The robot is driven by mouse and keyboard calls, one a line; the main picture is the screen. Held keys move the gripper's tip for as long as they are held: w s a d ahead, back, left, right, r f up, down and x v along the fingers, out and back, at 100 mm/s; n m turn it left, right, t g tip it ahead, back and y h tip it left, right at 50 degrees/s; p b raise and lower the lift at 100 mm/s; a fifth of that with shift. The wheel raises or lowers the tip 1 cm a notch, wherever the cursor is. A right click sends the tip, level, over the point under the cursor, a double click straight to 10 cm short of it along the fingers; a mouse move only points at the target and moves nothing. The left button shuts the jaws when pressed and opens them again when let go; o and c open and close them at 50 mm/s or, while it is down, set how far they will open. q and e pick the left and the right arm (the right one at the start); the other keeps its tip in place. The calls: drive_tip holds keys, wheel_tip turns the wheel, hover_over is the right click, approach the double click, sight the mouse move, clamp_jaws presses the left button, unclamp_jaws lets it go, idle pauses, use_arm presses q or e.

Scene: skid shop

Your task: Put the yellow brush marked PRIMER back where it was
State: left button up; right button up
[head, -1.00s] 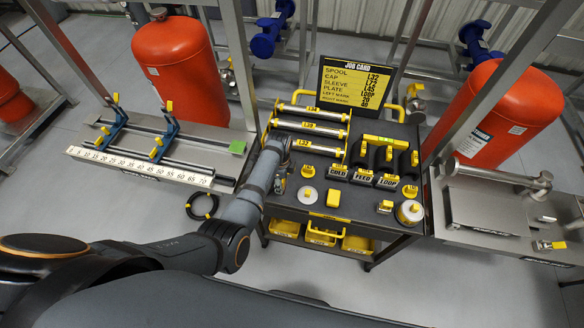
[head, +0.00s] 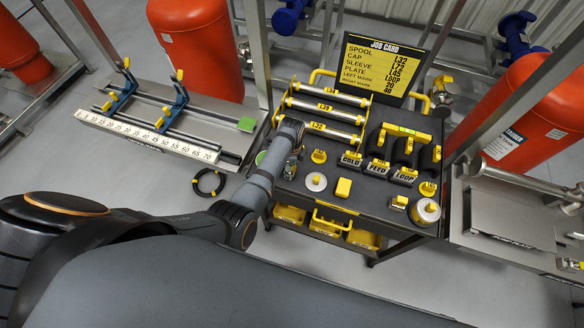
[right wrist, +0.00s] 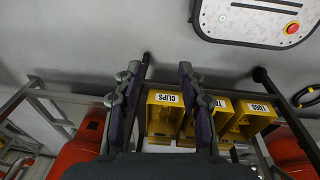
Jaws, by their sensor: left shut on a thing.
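My left gripper (head: 290,170) is over the left part of the black trolley top (head: 333,212), beside the sleeve rack. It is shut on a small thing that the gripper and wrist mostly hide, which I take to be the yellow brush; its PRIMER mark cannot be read. A green round thing (head: 260,157) shows at the trolley's left edge beside my wrist. A pale disc with a yellow top (head: 316,181) sits just right of the gripper. My right gripper (right wrist: 160,72) shows in the right wrist view with its fingers apart and nothing between them.
The rack (head: 321,128) holds several metal tubes. Blocks marked COLD, FEED and LOOP (head: 378,168), a yellow block (head: 343,187) and a round tin (head: 426,212) stand to the right. The job card (head: 384,67) stands behind. Yellow bins (head: 362,239) hang below. A black ring (head: 208,183) lies on the floor.

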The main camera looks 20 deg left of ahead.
use_arm(q)
drive_tip(key=shift+a+f, duration=0.1)
drive_tip(key=o, duration=1.2)
drive_tip(key=shift+w, duration=0.1)
use_arm(e)
drive_tip(key=shift+s+f, duration=0.15)
drive_tip(key=shift+s, duration=0.95)
drive_tip(key=shift+w, duration=0.15)
use_arm(q)
wheel_tip(320, 180, up, 6)
drive_tip(key=p, duration=0.6)
drive_tip(key=shift+r, duration=0.2)
wheel_tip(320, 180, up, 6)
drive_tip(key=shift+f, duration=0.1)
use_arm(e)
drive_tip(key=r, duration=0.5)
drive_tip(key=shift+w+r, duration=0.2)
drive_tip(key=shift+r, duration=0.2)
